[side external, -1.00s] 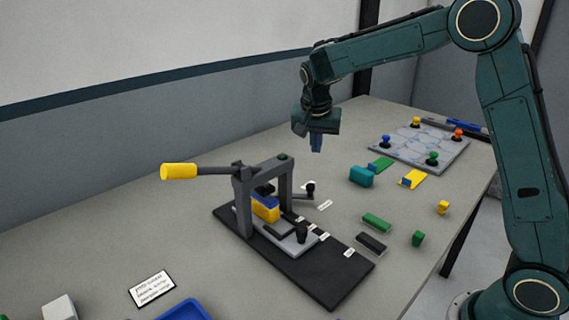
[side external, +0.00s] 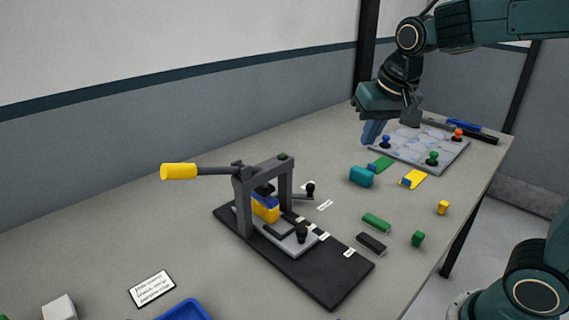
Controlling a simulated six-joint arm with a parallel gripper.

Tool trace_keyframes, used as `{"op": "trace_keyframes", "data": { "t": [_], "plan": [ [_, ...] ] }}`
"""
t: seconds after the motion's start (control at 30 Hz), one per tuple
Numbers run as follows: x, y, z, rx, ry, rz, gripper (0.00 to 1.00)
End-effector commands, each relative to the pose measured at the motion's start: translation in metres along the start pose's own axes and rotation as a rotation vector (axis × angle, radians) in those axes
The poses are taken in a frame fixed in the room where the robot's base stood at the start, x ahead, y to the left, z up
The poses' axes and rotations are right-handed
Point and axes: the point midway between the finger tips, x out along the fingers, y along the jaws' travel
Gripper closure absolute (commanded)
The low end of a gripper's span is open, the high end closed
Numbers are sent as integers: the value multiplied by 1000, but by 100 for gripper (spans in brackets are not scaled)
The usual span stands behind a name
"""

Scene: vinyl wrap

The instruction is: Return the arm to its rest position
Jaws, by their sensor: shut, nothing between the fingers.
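My gripper (side external: 374,133) is raised at the back of the table, by the left corner of the patterned board. Its blue fingers are shut and hold nothing. My dark green arm reaches in from the upper right. The press (side external: 243,200) stands on a black base plate at the middle left, well apart from my gripper. Its yellow-ended lever (side external: 180,171) sticks out to the left. A blue and yellow block (side external: 265,208) sits inside the press frame.
The grey patterned board (side external: 420,145) with several coloured knobs lies at the back right. A teal block (side external: 361,176), green bar (side external: 376,223), black bar (side external: 371,243) and yellow piece (side external: 443,207) lie on the table. A blue tray (side external: 185,311) and white card (side external: 152,289) are at the front left.

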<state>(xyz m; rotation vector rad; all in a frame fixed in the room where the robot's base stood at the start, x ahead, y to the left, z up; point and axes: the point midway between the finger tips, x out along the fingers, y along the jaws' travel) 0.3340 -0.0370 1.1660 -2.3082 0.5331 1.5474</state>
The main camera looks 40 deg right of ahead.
Motion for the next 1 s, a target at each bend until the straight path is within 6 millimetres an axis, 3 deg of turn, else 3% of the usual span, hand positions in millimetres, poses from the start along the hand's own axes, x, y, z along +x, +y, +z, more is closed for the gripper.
{"op": "trace_keyframes", "data": {
  "t": [0.3,0.6,0.8,1.0],
  "plan": [
    [-30,20,65,-199,39,-78,100],
    [-40,35,125,-378,81,-138,100],
    [-39,40,146,-448,98,-158,100],
    [-38,41,152,-465,100,-162,100]
  ]
}}
